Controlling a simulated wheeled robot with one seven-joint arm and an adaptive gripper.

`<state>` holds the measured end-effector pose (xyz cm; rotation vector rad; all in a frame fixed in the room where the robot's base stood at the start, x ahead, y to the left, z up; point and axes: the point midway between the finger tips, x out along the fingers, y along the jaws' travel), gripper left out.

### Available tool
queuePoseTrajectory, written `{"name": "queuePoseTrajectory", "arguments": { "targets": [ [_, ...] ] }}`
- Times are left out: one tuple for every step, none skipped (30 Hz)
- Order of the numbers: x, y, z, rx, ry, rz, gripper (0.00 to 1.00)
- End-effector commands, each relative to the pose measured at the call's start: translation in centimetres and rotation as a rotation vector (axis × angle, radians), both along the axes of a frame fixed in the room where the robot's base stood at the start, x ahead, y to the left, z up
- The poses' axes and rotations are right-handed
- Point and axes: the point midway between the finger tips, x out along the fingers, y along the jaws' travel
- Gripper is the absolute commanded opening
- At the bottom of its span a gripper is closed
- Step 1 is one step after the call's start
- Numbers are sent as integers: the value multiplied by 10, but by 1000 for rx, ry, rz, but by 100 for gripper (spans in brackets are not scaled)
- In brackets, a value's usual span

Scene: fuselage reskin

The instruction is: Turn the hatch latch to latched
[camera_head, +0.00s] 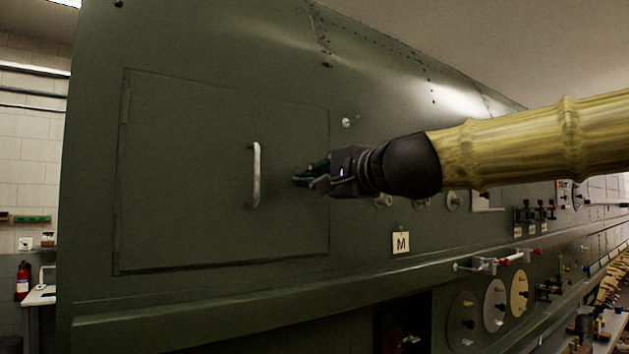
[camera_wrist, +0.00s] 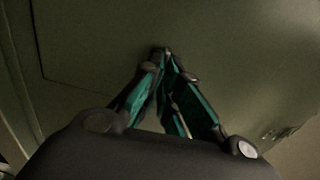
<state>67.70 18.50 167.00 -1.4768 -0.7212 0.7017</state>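The hatch (camera_head: 200,150) is a square green panel in the fuselage side and looks closed in the head view, with a pale vertical handle (camera_head: 256,175) near its right side. My gripper (camera_head: 298,181) reaches in from the right, in front of the panel's right part, to the right of the handle. In the wrist view, the green-padded fingers of my gripper (camera_wrist: 164,54) come together at their tips against the green skin. I cannot make out a latch between them. A small metal fitting (camera_head: 349,121) sits outside the hatch's upper right corner; I cannot tell whether it is the latch.
A card marked M (camera_head: 401,242) is on the skin below my wrist. Several knobs and round plates (camera_head: 495,305) stick out at the lower right. A ledge (camera_head: 220,305) runs below the hatch. The skin left of the handle is clear.

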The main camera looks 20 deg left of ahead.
Motion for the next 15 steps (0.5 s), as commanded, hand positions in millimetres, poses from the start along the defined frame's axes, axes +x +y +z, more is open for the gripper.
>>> {"name": "queuePoseTrajectory", "arguments": {
  "targets": [
    [1,-1,1,9,8,-2,0],
    [1,-1,1,13,14,-2,0],
    [1,-1,1,18,20,-2,0],
    [1,-1,1,21,23,-2,0],
    [1,-1,1,23,26,-2,0],
    [1,-1,1,26,29,-2,0],
    [1,-1,1,27,31,-2,0],
    [1,-1,1,28,33,-2,0],
    [1,-1,1,29,33,-2,0],
    [1,-1,1,29,34,-2,0],
    [1,-1,1,29,34,-2,0],
    [1,-1,1,29,34,-2,0],
    [1,-1,1,29,34,-2,0],
    [1,-1,1,29,34,-2,0],
    [1,-1,1,29,34,-2,0]
  ]
}}
